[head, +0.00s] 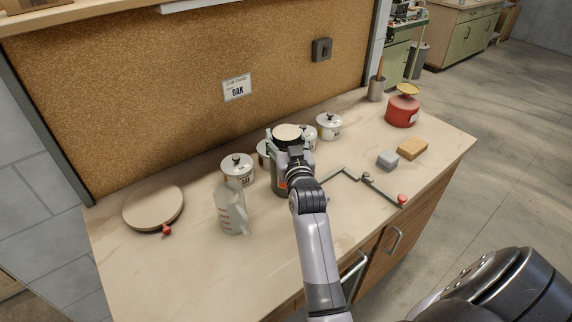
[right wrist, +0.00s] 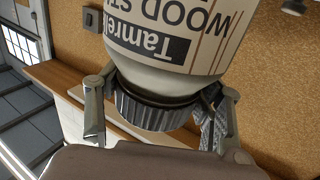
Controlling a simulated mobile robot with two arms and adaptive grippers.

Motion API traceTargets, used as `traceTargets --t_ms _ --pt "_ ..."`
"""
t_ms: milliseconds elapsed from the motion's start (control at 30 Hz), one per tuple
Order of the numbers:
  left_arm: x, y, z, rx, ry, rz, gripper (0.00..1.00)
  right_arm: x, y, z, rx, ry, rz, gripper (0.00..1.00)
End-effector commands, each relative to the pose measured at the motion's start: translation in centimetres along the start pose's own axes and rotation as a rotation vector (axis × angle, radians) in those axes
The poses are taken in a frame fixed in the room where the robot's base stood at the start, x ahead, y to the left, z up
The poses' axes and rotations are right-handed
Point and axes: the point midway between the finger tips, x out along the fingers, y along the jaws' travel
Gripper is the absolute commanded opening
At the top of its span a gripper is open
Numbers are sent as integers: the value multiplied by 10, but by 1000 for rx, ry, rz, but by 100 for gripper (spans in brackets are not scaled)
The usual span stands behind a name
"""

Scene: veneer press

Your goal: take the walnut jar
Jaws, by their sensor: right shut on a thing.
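My right gripper (head: 290,145) is over the row of pots at the back of the bench. In the right wrist view its fingers (right wrist: 160,118) are shut on the dark ribbed cap of a jar (right wrist: 165,40). The jar has a cream label with parts of "Tamrel" and "WOOD ST"; no wood name is readable. In the head view my gripper and arm partly cover it. Several white lidded pots with black knobs stand around it, one at left (head: 238,170) and one at right (head: 329,128); their labels are too small to read. My left gripper is not in view.
A clear measuring jug (head: 231,212) stands close in front of the left pot. A round board (head: 153,207) lies at left. A corkboard holds a card (head: 237,88) reading "OAK".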

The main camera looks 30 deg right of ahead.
Motion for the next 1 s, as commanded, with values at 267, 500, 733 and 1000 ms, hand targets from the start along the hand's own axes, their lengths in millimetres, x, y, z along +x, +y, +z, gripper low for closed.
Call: traceTargets --t_ms 267,500,733,1000 --pt "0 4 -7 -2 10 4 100 0 1 -1 -5 2 2 21" --pt "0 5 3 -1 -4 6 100 0 1 0 -6 1 2 5" --pt "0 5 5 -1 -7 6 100 0 1 -3 -6 7 3 0" --pt "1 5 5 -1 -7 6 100 0 1 -11 -5 8 2 0"
